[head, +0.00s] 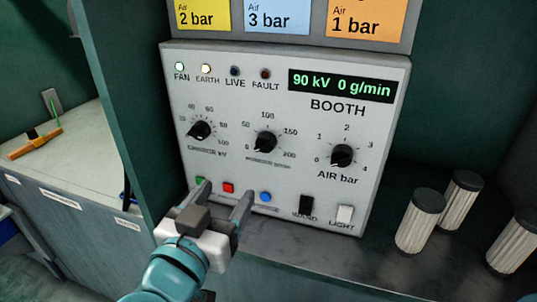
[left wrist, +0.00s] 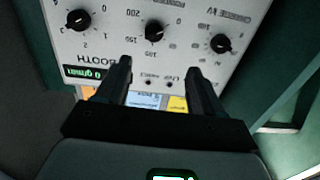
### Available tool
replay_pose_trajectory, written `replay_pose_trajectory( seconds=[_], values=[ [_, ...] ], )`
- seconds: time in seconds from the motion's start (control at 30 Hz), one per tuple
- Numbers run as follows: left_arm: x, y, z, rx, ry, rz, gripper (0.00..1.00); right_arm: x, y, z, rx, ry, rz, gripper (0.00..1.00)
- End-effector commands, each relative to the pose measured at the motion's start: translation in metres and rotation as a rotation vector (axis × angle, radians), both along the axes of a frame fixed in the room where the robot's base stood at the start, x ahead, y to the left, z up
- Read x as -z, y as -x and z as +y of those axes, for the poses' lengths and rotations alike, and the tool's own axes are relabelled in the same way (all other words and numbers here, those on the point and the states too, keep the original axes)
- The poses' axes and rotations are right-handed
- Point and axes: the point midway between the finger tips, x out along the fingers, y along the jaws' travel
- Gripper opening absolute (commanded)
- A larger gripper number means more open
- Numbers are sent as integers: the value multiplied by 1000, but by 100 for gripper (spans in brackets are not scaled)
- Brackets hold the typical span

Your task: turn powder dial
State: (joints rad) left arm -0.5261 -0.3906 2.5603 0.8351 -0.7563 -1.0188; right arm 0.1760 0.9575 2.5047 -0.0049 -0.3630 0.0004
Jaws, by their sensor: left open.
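The powder dial (head: 265,142) is the middle black knob on the pale booth panel (head: 320,215), with a scale from 0 to 200. Its pointer seems to lie at the low left end, near 0. It also shows in the left wrist view (left wrist: 154,31), upside down, beyond the fingertips. The display (head: 342,85) reads 90 kV and 0 g/min. My left gripper (head: 226,188) is open and empty, below and left of the powder dial, in front of the lower buttons. It appears apart from the dial. My right gripper is not in view.
The kV dial (head: 200,130) and air dial (head: 342,155) flank the powder dial. A red button (head: 228,188), blue button (head: 265,197) and two rocker switches line the panel's bottom. Several pleated filters (head: 421,222) stand on the right shelf. A teal post (head: 135,120) stands left.

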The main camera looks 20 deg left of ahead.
Motion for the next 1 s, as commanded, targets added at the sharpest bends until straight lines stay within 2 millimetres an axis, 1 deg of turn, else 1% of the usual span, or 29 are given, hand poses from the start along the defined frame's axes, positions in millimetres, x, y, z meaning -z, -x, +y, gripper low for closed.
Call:
replay_pose_trajectory(
  seconds=[0.03,0.1,0.17,0.27,0.37,0.5,0.73,0.77,0.8,0.9,1.0],
  values=[
    [-1,4,-1,12,8,-20,67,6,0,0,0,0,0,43],
    [-3,6,-4,25,11,-30,67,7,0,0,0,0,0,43],
    [-4,3,-6,29,9,-29,67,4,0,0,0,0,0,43],
    [-8,-6,-6,25,4,-27,67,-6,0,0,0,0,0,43],
    [-8,-20,-6,26,5,-22,67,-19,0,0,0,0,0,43],
    [-10,-44,-8,26,4,-21,67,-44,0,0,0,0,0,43],
    [-9,-77,-12,30,7,-21,67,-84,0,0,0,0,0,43],
    [-6,-82,-12,32,9,-23,67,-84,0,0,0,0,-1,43],
    [-2,-93,-13,31,11,-27,67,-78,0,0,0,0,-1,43],
    [-3,-116,-14,31,11,-30,67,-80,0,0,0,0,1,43],
    [-2,-134,-15,31,10,-30,67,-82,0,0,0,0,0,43]
  ],
)
